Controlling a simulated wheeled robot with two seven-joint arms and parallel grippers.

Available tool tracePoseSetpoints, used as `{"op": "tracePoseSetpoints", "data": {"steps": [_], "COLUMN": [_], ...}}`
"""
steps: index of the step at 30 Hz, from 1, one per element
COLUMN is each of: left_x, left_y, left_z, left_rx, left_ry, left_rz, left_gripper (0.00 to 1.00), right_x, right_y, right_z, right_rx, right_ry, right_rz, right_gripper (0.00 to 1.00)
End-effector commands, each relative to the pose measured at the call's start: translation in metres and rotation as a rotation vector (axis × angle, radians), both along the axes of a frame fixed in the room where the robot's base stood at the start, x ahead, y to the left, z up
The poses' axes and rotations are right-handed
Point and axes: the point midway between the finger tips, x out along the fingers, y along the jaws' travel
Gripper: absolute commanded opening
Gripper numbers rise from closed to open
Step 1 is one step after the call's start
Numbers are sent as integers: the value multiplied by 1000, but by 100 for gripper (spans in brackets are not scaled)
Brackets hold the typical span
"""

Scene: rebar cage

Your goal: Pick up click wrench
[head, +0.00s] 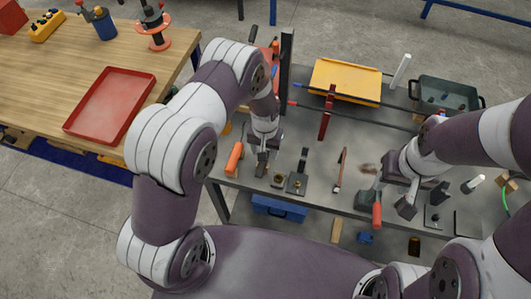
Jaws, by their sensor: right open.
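My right gripper (393,195) is open above the front right part of the grey workbench (318,160), pointing down. A dark tool with a red handle (377,213) lies by its left side at the front edge. I cannot tell whether they touch. A slim tool with a brownish shaft (341,170) lies farther left, apart from both grippers. I cannot tell for sure which of these is the click wrench. My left gripper (262,163) points down over the bench's front left, beside an orange-handled item (234,158); its jaws are too small to read.
A yellow tray (345,80) and a dark bin (447,94) stand at the back. Dark bars and a red bracket (327,115) cross the middle. Small dark blocks (297,183) sit at the front. A red tray (110,104) lies on the wooden table at left.

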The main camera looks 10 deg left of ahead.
Motion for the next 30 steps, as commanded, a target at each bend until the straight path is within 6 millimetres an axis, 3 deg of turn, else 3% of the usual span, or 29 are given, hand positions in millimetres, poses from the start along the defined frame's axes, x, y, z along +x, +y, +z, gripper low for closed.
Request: {"op": "tracePoseSetpoints", "data": {"steps": [4,10,11,15,16,26,30], "left_x": [0,0,0,0,0,1,2], "left_y": [0,0,0,0,0,0,0], "left_z": [-17,-19,-19,-18,-18,-17,-7], "left_rx": [0,0,0,0,0,0,0], "left_ry": [0,-2,-1,-1,-1,-3,-3], "left_rz": [0,0,0,0,0,0,0], "left_gripper": [57,57,51,5,0,0,0], "right_x": [0,0,0,0,0,0,0], "right_y": [0,0,0,0,0,0,0], "right_z": [5,4,4,4,4,4,-1], "right_rx": [0,0,0,0,0,0,0], "right_ry": [0,0,0,0,0,0,0], "right_rz": [0,0,0,0,0,0,0], "right_gripper": [45,45,45,45,45,45,45]}}
